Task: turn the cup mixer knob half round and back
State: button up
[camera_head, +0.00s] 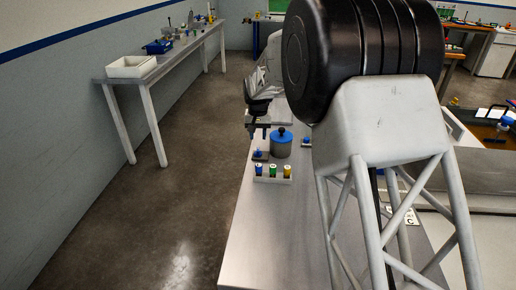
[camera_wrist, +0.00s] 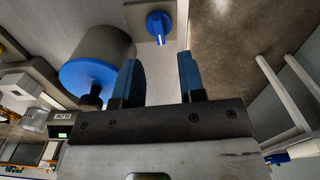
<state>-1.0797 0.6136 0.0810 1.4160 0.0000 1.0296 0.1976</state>
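A blue knob (camera_wrist: 158,24) with a pointed grip sits on a grey plate at the top of the wrist view. In the head view a blue knob on a small base (camera_head: 260,155) stands just below my gripper. Beside it is a grey cylinder with a blue top (camera_head: 281,147), also large at the left of the wrist view (camera_wrist: 88,68). My gripper (camera_wrist: 160,80) is open, with nothing between its blue fingers, and the knob lies beyond the fingertips, apart from them. No label names the mixer.
A white rack (camera_head: 271,180) with blue, yellow and green vials stands in front of the knob. Another small blue-topped part (camera_head: 306,142) is right of the cylinder. The near bench top (camera_head: 270,235) is bare. My arm hides much of the right side.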

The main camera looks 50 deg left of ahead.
aim_at(258, 149)
jog(key=shift+f, duration=3.25)
grip_shut()
